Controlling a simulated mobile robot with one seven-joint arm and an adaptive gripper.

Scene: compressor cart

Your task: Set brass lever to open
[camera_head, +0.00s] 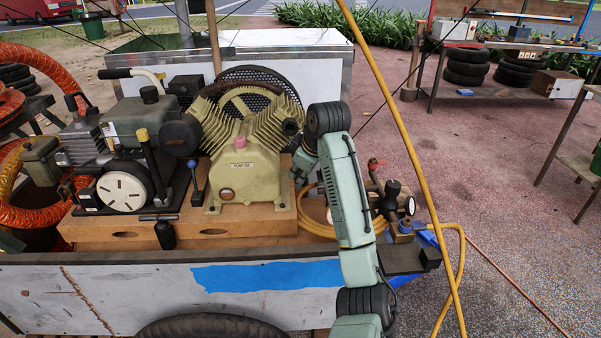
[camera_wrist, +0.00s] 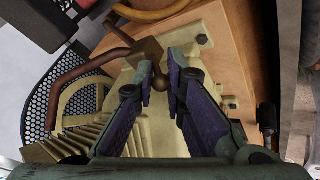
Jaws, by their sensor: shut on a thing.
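The brass lever (camera_wrist: 158,82) shows in the wrist view as a small brown-gold piece with a rounded end, below a brownish fitting (camera_wrist: 148,50). My gripper (camera_wrist: 162,68) has its two purple-padded fingers on either side of the lever and is shut on it. The fingers cover part of the lever, and its angle is hard to tell. In the head view, my gripper (camera_head: 302,165) is at the right side of the beige compressor pump (camera_head: 240,165), partly behind my arm. I cannot make out the lever there.
The pump sits on a wooden board (camera_head: 120,232) on the cart. A dark engine (camera_head: 135,135) stands to its left. A coiled yellow hose (camera_head: 320,230) and a fitting with a red handle (camera_head: 376,163) are to the right.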

